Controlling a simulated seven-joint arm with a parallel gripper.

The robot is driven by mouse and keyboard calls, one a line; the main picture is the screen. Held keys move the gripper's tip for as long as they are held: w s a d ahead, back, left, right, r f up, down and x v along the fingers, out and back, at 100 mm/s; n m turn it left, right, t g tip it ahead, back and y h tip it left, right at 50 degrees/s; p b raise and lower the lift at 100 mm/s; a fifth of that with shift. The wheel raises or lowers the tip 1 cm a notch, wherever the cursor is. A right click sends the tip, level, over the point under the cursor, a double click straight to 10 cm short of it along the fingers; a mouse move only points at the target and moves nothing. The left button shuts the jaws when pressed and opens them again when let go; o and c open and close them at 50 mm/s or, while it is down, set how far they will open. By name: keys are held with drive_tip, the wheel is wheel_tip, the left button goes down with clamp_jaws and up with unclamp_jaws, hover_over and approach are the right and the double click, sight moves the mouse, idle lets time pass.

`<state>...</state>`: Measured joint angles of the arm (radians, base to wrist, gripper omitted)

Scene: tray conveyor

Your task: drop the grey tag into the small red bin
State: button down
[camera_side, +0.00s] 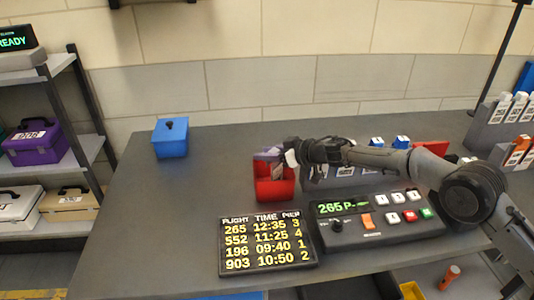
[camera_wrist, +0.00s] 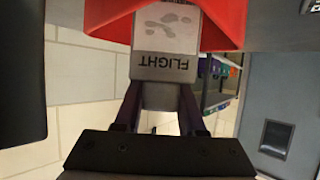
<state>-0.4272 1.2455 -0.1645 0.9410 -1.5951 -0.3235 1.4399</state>
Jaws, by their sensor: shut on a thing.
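The small red bin (camera_side: 274,188) stands on the dark grey table, left of the middle grey rack. My gripper (camera_side: 278,156) is right over the bin's opening in the side view. In the wrist view my gripper (camera_wrist: 160,92) is shut on the grey tag (camera_wrist: 164,66), which bears the word FLIGHT and a pale print. The red bin also shows in the wrist view (camera_wrist: 105,12), behind the tag's far end. From these views I cannot tell whether the tag's end is inside the rim.
A blue lidded box (camera_side: 170,140) stands at the back left. A flight board (camera_side: 266,245) and a button console (camera_side: 376,217) lie in front of the bin. A grey rack (camera_side: 318,181) is close on its right.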

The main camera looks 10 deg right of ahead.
drive_tip(key=shift+f, duration=0.6)
drive_tip(key=c, duration=0.5)
unclamp_jaws()
drive_tip(key=shift+r, duration=0.15)
drive_tip(key=v, duration=1.2)
drive_tip(key=shift+r, duration=0.45)
